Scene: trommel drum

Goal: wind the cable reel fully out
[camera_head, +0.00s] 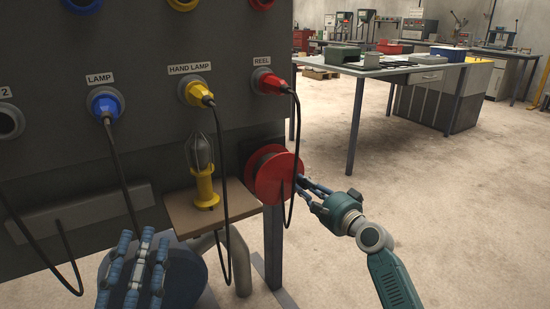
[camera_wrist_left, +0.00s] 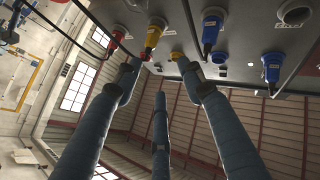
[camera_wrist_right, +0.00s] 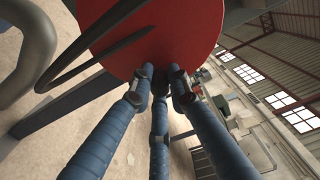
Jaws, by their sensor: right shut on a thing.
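The red cable reel (camera_head: 272,176) is mounted at the panel's right edge, and its red face also shows in the right wrist view (camera_wrist_right: 170,30). A black cable runs from the red plug (camera_head: 270,83) under the REEL label down past the reel. My right gripper (camera_head: 303,185) is at the right side of the reel's face, its fingers closed together on a small part there, probably the reel's crank handle; the fingertips hide it. My left gripper (camera_head: 143,238) is at the lower left in front of the panel, its fingers spread and empty.
A yellow hand lamp (camera_head: 204,178) stands on a small shelf (camera_head: 190,212) left of the reel. Blue plug (camera_head: 105,102) and yellow plug (camera_head: 196,92) cables hang before the panel. A workbench (camera_head: 375,68) stands behind; the floor at right is clear.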

